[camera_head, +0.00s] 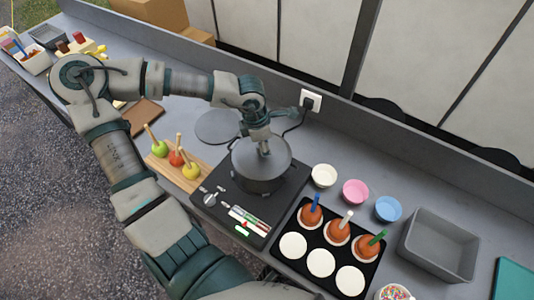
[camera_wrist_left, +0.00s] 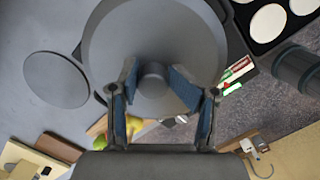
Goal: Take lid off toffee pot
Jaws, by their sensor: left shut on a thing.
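The dark grey toffee pot (camera_head: 262,184) stands on the black hob (camera_head: 211,207). Its round grey lid (camera_head: 277,158) is over the pot's mouth, and looks level; I cannot tell whether there is a small gap under it. My left gripper (camera_head: 264,148) is above the lid with its fingers down at the centre knob. In the left wrist view the fingers (camera_wrist_left: 153,88) are on both sides of the round knob (camera_wrist_left: 153,76), shut on it, and the lid (camera_wrist_left: 125,40) fills the upper middle. The inside of the pot is hidden. My right gripper is not in view.
A flat grey disc (camera_head: 218,126) lies on the counter behind the hob. White, pink and blue bowls (camera_head: 355,192), a black tray (camera_head: 307,262) and a grey bin (camera_head: 438,246) are to the right. A wall socket (camera_head: 310,100) is behind.

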